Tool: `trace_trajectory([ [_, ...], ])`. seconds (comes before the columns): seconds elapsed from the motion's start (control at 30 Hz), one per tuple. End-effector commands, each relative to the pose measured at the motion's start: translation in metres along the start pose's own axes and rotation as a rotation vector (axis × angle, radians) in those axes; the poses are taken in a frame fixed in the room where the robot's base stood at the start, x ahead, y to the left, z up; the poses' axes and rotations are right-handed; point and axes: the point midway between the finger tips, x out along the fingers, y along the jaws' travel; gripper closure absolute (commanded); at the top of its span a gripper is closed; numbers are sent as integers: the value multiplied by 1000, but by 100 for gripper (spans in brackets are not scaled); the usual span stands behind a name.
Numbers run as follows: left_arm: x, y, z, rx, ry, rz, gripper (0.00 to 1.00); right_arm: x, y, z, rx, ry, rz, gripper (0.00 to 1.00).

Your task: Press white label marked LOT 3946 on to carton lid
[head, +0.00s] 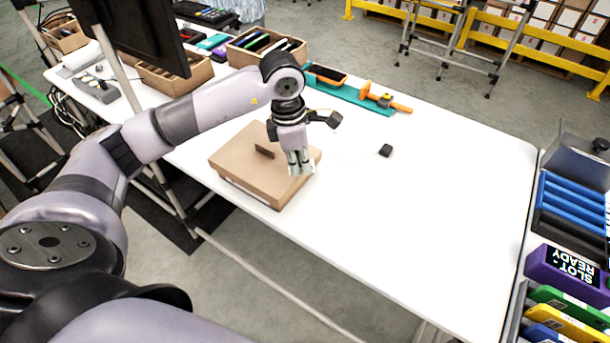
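A flat brown carton (240,163) lies on the white table near its front edge, turned at an angle. A small dark mark or slot (264,151) shows on its lid. My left gripper (301,170) points down over the right end of the lid, hiding part of it. Its fingers are close together; I cannot tell whether they touch the lid or hold anything. I cannot make out a white label marked LOT 3946 on the lid or at the fingers. My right gripper is not in view.
A small black block (386,150) lies right of the carton on the white table (430,200). An orange tool (385,99) and a teal tray (345,92) lie behind. Open brown boxes (265,45) stand at the back left. A purple device (566,268) reading "SLOT READY" is at far right.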

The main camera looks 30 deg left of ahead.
Motion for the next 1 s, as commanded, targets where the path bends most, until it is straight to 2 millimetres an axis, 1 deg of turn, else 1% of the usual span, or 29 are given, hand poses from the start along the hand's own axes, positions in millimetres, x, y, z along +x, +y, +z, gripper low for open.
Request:
trace_trajectory([
  [0.03, -9, 9, -2, -124, 1, 15, 100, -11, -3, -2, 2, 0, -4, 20],
  [0.2, -19, 32, -8, -509, 2, 62, 100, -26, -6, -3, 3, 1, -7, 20],
  [0.3, -22, 43, -12, -677, 2, 83, 100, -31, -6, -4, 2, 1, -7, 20],
  [0.4, -24, 49, -15, -790, 2, 97, 100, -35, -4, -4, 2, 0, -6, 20],
  [0.5, -24, 53, -16, -851, 2, 104, 100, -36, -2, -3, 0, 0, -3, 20],
  [0.67, -20, 54, -18, -873, 2, 107, 100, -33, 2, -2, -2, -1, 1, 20],
  [0.87, -7, 54, -19, -870, 2, 106, 100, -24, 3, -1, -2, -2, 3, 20],
  [1.0, 7, 53, -20, -869, 2, 105, 100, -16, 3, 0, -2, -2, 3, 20],
])
